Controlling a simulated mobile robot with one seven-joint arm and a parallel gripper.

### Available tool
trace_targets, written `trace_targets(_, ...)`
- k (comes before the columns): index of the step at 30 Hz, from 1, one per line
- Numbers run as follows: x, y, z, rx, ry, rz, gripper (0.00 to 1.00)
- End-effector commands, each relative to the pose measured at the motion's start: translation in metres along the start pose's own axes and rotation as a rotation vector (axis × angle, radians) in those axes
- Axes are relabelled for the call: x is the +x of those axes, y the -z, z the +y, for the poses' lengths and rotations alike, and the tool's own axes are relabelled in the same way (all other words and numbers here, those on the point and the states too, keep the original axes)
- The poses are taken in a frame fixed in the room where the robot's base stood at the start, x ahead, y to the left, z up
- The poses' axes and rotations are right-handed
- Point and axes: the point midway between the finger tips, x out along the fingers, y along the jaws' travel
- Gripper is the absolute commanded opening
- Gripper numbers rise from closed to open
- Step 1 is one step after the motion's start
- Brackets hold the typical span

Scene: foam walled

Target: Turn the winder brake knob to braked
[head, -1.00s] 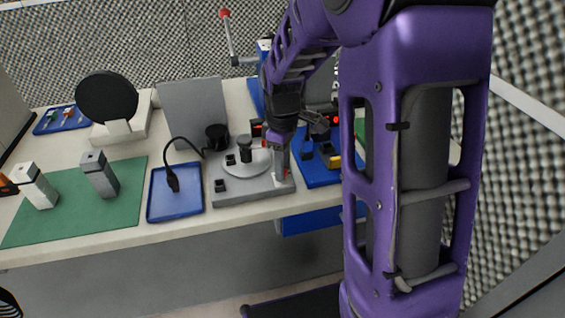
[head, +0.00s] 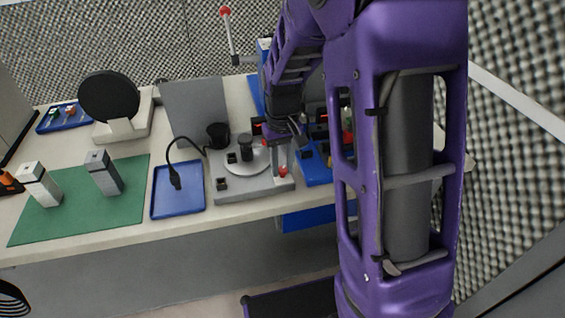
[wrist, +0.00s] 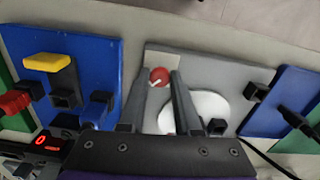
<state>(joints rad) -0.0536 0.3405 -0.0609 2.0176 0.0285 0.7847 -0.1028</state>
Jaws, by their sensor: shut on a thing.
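The winder is a grey base plate (head: 235,190) with a pale round disc (head: 238,167) on it. A red round knob (head: 283,172) sits at its front right corner. In the wrist view the red knob (wrist: 160,76) lies between the two fingertips and carries a small white mark. My gripper (wrist: 162,78) is shut on this knob from above, with a finger on each side. In the head view my gripper (head: 282,164) comes down over the knob, and my arm hides part of the area behind it. I cannot read any brake label.
A blue panel (wrist: 100,50) with a yellow-topped lever (wrist: 47,62) stands close beside the winder. On its other side is a blue tray (head: 160,208) with a black cabled plug (head: 175,180). A green mat (head: 125,225) holds two blocks farther left.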

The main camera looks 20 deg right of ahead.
Motion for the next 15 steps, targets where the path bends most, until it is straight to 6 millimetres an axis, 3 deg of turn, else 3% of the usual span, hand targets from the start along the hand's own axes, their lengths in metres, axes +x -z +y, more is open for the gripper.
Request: trace_targets(15, -0.0008, 0.0007, 0.0001, 0.096, 0.0, 0.003, 0.0)
